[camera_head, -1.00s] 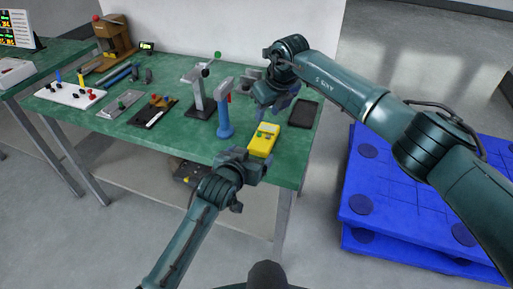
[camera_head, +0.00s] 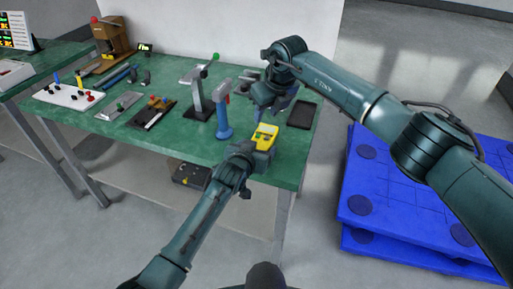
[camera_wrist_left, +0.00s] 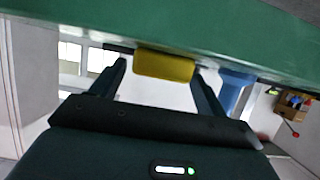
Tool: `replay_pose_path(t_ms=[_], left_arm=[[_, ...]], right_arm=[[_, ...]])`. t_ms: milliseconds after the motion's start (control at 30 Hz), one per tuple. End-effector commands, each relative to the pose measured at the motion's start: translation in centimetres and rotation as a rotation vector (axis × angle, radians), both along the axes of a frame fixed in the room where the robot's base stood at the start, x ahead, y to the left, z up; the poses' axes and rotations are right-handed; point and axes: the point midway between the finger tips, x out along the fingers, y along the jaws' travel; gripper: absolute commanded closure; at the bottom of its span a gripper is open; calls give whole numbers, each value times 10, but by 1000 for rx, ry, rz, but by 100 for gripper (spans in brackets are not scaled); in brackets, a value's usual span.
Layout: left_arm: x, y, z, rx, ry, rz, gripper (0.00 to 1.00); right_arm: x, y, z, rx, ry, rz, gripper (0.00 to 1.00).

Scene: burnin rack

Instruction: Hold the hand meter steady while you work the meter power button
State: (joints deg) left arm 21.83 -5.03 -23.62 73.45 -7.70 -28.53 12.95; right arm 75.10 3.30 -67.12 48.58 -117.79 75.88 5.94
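The hand meter is a yellow box (camera_head: 266,131) with a dark green lower part, near the front right edge of the green bench. It also shows as a yellow block in the left wrist view (camera_wrist_left: 164,66). My left gripper (camera_head: 259,155) is at the meter's near end. In the wrist view its two fingers stand apart on either side of the meter, with small gaps, so it is open. My right gripper (camera_head: 268,98) hangs above and behind the meter, apart from it; its finger opening is unclear. The power button cannot be made out for certain.
A blue-handled upright tool (camera_head: 223,122) stands left of the meter, with a grey stand (camera_head: 196,95) beyond. A dark flat tray (camera_head: 300,115) lies to the right. Blue pallets (camera_head: 400,200) are on the floor right of the green bench (camera_head: 190,150).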

Motion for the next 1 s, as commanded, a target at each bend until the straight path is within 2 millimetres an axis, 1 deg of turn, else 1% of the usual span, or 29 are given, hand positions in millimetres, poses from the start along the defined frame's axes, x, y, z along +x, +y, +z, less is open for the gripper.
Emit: replay_pose_path(t_ms=[33, 67, 500, 533, 1000], left_arm=[[0, 0, 0, 0, 0, 0, 29], [0, 0, 0, 0, 0, 0, 32], [0, 0, 0, 0, 1, 0, 68], [0, 0, 0, 0, 1, 0, 70], [0, 0, -1, 1, 1, 0, 70]], right_arm=[[0, 0, 0, 0, 0, 0, 64], [0, 0, 0, 0, 0, 0, 64], [0, 0, 0, 0, 0, 0, 64], [0, 0, 0, 0, 0, 0, 64], [0, 0, 0, 0, 0, 0, 64]])
